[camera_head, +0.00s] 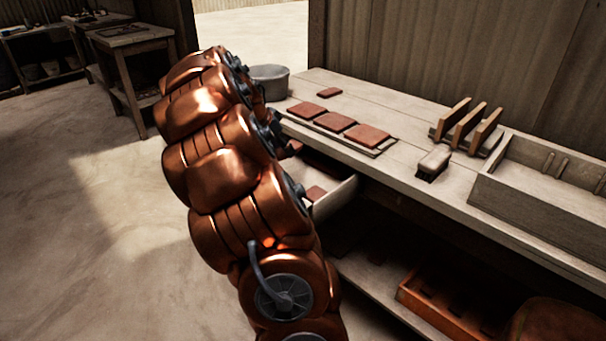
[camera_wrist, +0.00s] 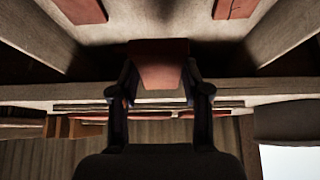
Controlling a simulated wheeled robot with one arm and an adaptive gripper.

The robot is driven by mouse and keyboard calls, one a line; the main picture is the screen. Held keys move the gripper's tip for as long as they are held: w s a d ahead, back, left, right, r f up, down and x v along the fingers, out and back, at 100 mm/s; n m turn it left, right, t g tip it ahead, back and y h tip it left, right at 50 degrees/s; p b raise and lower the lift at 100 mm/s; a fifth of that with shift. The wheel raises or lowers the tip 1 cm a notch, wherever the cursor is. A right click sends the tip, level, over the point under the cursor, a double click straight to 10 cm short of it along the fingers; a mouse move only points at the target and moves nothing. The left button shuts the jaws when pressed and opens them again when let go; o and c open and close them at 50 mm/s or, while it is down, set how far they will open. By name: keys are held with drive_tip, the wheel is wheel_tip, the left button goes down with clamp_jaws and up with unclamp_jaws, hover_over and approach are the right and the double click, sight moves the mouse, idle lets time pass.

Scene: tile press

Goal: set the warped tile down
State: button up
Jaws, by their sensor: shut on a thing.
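My gripper (camera_wrist: 160,100) is shut on a reddish tile (camera_wrist: 160,66), which shows between the two dark fingers in the wrist view. Whether this tile is warped cannot be told from here. It is over or in the open drawer (camera_wrist: 265,45) under the bench; its height above the drawer floor is unclear. Two other reddish tiles (camera_wrist: 82,10) (camera_wrist: 235,8) lie in the drawer. In the head view my copper arm hides the gripper; the drawer (camera_head: 337,196) shows to its right, with a tile (camera_head: 316,193) inside.
On the bench (camera_head: 400,185), a board carries three tiles (camera_head: 334,121), with a single tile (camera_head: 329,92) behind. A slatted rack (camera_head: 467,125), small block (camera_head: 433,164) and wooden tray (camera_head: 535,205) stand right. A grey tub (camera_head: 270,82) stands left. An orange crate (camera_head: 440,305) sits below.

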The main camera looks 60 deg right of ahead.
drive_tip(key=shift+f, duration=4.95)
drive_tip(key=shift+f+b, duration=0.1)
drive_tip(key=shift+b, duration=0.2)
drive_tip(key=shift+d+f, duration=0.1)
drive_tip(key=shift+f, duration=0.05)
drive_tip(key=o, duration=1.2)
drive_tip(key=shift+r, duration=0.25)
